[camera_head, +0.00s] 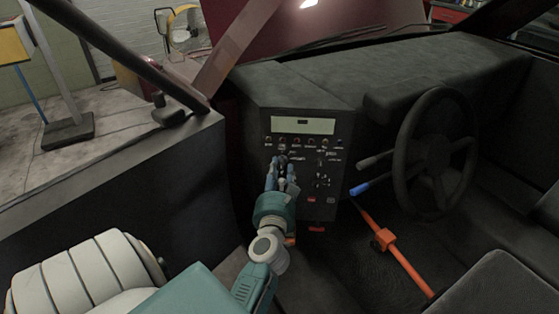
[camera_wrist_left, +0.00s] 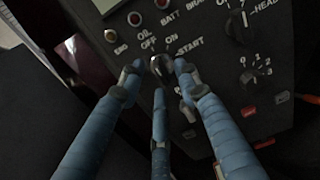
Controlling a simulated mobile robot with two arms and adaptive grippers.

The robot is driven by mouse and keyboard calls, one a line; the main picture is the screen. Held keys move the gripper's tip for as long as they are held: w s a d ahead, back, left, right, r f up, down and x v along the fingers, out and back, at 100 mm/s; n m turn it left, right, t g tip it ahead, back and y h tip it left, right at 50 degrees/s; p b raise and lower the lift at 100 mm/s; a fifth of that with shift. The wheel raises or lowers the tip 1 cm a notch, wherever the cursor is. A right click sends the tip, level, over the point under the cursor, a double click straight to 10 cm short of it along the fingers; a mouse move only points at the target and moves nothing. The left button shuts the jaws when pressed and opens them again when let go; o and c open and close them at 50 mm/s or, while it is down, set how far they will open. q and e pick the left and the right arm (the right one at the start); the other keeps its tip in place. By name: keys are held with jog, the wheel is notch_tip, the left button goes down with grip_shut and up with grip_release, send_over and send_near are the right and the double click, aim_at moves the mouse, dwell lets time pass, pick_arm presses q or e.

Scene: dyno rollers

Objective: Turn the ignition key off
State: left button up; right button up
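The ignition key switch (camera_wrist_left: 161,66) is a dark knob on the black dashboard panel (camera_wrist_left: 215,75), with OFF, ON and START printed around it. My left gripper (camera_wrist_left: 156,72) has blue fingers spread around the switch, one on each side and a third below it. The side fingertips look apart from the switch; whether the lower one touches it I cannot tell. The knob's exact pointing direction is unclear. In the head view my left gripper (camera_head: 281,166) is at the panel and covers most of the switch. My right gripper is not in view.
Other knobs (camera_wrist_left: 240,24) and a multi-position selector (camera_wrist_left: 256,76) sit right of the switch, with indicator lights above. The steering wheel (camera_head: 436,152), a blue-tipped lever (camera_head: 360,189) and an orange bar (camera_head: 392,250) are to the right. The door (camera_head: 130,185) is at left.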

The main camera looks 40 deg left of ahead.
pick_arm(q)
jog(key=shift+r, duration=0.1)
notch_tip(320, 180, up, 10)
jog(key=shift+f, duration=0.1)
dwell(0.3)
dwell(0.4)
